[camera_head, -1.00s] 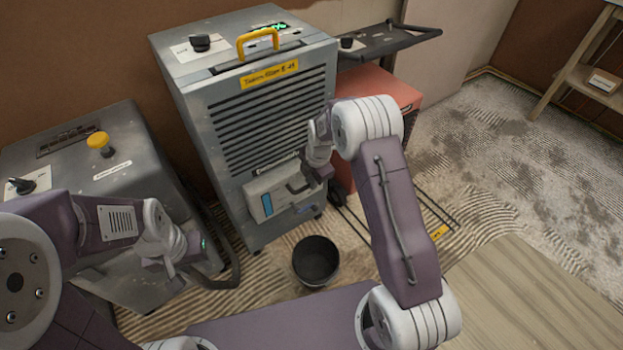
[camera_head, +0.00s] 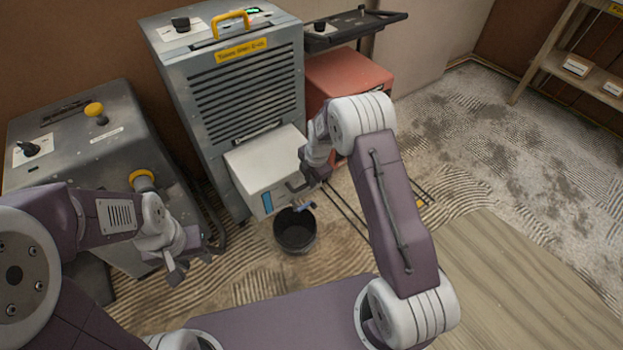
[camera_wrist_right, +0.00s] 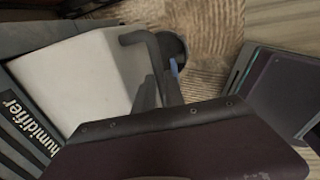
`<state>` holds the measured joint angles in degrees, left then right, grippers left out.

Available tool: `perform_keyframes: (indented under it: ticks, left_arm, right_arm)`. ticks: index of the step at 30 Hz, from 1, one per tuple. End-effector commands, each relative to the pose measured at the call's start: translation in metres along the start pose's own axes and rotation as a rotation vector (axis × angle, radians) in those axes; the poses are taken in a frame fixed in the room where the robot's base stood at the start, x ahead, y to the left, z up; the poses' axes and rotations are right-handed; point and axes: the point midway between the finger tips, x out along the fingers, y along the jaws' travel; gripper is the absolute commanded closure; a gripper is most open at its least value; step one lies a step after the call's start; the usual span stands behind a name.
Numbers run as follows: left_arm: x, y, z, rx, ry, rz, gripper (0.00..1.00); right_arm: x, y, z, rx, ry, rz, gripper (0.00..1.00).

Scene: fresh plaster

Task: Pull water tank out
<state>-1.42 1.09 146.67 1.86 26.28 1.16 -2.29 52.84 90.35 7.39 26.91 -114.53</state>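The water tank (camera_head: 262,155) is a pale box with a blue strip on its front. It sticks well out of the low front of the grey dehumidifier (camera_head: 245,100) and fills the left of the right wrist view (camera_wrist_right: 75,85). My right gripper (camera_head: 303,184) is at the tank's dark handle (camera_wrist_right: 138,38). My left gripper (camera_head: 192,266) is empty, fingers apart, in front of the grey machine at left.
A black bucket (camera_head: 295,233) stands on the floor just in front of the tank, with a small pale-blue piece (camera_head: 302,207) above its rim. A grey machine (camera_head: 95,150) with yellow knobs stands left. A red box (camera_head: 345,82) stands right of the dehumidifier. Floor farther right is open.

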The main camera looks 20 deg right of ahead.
Motion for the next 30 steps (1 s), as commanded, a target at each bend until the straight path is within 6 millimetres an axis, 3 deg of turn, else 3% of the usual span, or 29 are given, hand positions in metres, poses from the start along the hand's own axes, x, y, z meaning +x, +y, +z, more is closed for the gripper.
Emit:
perform_keyframes:
  ticks: [1,3,13,24,30]
  left_arm:
    - [0.000,0.000,0.000,0.000,0.000,0.000,0.64]
    - [0.000,0.000,0.000,0.000,0.000,0.000,0.64]
    - [-0.002,0.000,0.000,0.000,0.000,0.000,0.64]
    - [-0.032,0.001,-0.003,0.000,0.000,0.000,0.64]
    - [-0.035,0.001,-0.004,0.000,0.000,0.000,0.64]
  right_arm:
    - [0.000,0.001,0.001,0.000,-0.002,0.003,0.80]
    - [0.000,0.001,0.001,-0.001,-0.002,0.003,0.64]
    - [-0.004,0.001,0.000,-0.001,-0.001,0.002,0.64]
    - [-0.079,0.001,0.001,0.000,-0.002,0.003,0.64]
    - [-0.091,0.000,0.000,0.000,-0.001,0.001,0.64]
